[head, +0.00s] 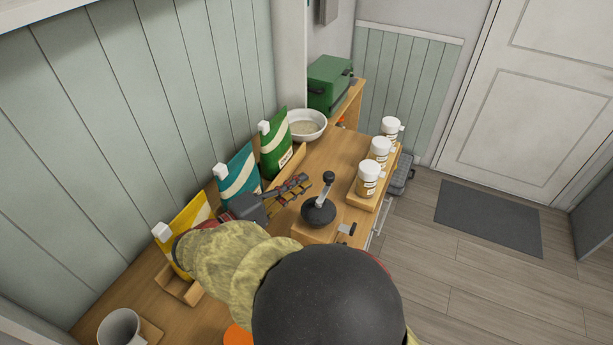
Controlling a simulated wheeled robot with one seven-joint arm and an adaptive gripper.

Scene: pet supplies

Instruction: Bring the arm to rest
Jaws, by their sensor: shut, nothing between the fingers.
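My gripper (301,183) is above the wooden counter (324,155), near the middle of the picture. Its dark fingers point right and are shut with nothing between them. My arm, in a yellow-green cover, reaches in from the bottom. A teal pouch (238,173) and a green pouch (275,148) stand by the wall, just behind the gripper. A black round device with a crank handle (319,211) is just right of and below the fingertips. My arm hides part of the counter and part of a yellow pouch (190,222).
Three white-capped jars (369,179) stand on a wooden riser along the counter's right edge. A white bowl (307,123) and a green box (329,83) are at the far end. A mug (120,328) is at lower left. Open floor with a grey mat (489,217) lies right.

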